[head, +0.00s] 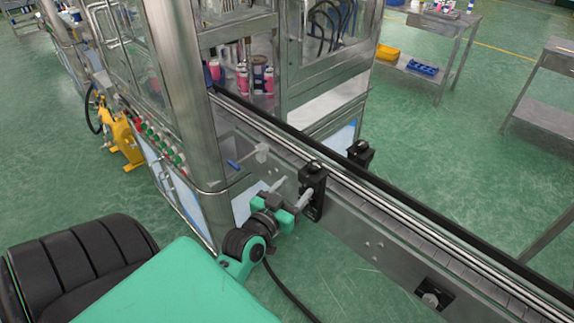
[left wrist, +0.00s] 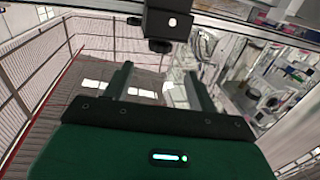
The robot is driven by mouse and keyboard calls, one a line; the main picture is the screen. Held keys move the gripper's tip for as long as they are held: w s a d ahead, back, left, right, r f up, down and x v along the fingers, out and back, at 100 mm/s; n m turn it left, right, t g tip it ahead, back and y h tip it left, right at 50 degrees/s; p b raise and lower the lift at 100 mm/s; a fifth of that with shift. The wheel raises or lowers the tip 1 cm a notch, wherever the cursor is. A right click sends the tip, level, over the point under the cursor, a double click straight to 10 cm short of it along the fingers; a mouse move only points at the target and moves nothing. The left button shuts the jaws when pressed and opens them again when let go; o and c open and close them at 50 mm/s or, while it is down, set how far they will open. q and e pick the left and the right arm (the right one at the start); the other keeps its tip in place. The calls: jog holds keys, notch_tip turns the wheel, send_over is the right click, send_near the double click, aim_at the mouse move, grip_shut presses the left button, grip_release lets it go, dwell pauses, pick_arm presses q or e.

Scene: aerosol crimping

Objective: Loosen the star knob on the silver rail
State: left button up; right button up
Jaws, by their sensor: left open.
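A black clamp block (head: 314,188) is fixed to the near side of the silver rail (head: 345,190). A small dark knob (head: 313,166) shows on its top; its star shape is too small to make out. In the left wrist view the block (left wrist: 168,22) is at top centre, with a dark rounded part (left wrist: 160,46) at its lower end. My left gripper (head: 290,193) is open and empty, just left of the block. Its two fingers (left wrist: 160,86) point towards the block, apart from it in the wrist view. My right gripper is not in view.
A second black clamp (head: 360,153) stands on the far side of the conveyor. A dark square recess with a round part (head: 433,293) is lower on the conveyor side. Green floor is clear in front.

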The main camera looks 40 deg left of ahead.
pick_arm(q)
jog(key=shift+s+d, duration=0.2)
jog(key=shift+s, duration=1.1)
jog(key=shift+f, duration=0.1)
